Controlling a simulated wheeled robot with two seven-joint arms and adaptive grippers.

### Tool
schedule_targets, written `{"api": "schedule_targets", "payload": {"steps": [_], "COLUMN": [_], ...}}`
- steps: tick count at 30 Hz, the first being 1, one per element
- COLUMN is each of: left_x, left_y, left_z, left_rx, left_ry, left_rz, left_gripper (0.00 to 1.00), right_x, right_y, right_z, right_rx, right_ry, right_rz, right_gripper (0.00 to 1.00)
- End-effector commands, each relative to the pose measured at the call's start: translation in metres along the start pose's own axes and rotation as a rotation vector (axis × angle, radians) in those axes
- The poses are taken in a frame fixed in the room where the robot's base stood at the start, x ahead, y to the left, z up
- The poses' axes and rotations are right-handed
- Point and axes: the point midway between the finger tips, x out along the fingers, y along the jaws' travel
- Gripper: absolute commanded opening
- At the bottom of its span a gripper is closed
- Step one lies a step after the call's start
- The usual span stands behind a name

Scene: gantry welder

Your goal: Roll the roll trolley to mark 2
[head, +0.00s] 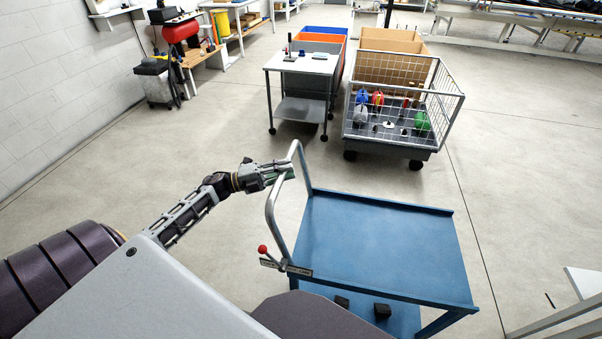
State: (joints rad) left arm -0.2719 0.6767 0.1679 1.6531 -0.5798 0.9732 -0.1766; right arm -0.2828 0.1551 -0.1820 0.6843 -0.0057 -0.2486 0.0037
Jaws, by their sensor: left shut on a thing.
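The roll trolley appears to be the blue two-deck cart (385,240) in front of me, with a grey tubular push handle at its left end. Its top deck is bare. Two black blocks (382,311) lie on the lower deck. No floor mark with a number 2 can be made out. My right gripper is not in view.
A wire-sided cart (400,150) with coloured items stands beyond the trolley. A grey table cart (301,65) stands to its left. A white-topped stand (585,280) is at the lower right. Open floor lies to the left and far right.

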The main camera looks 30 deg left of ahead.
Motion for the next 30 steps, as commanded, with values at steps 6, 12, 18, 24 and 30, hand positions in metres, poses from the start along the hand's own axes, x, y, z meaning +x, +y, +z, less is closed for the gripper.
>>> {"api": "schedule_targets", "payload": {"steps": [6, 12, 18, 24, 30], "left_x": [-0.01, -0.01, -0.01, -0.01, -0.01], "left_y": [-0.001, -0.001, -0.001, -0.002, -0.002], "left_z": [0.004, 0.004, 0.004, 0.004, 0.004], "left_rx": [-0.001, -0.001, -0.001, 0.0, 0.0], "left_ry": [-0.002, -0.001, -0.001, 0.0, 0.0], "left_rz": [0.002, 0.001, 0.001, 0.0, 0.0], "left_gripper": [0.0, 0.0, 0.32, 0.42, 0.42], "right_x": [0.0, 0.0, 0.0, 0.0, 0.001], "right_y": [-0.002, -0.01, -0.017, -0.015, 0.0], "right_z": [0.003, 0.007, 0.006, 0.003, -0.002], "right_rx": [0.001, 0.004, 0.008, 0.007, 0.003], "right_ry": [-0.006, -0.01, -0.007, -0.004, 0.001], "right_rz": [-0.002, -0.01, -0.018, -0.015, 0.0], "right_gripper": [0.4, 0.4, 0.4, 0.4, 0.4]}}
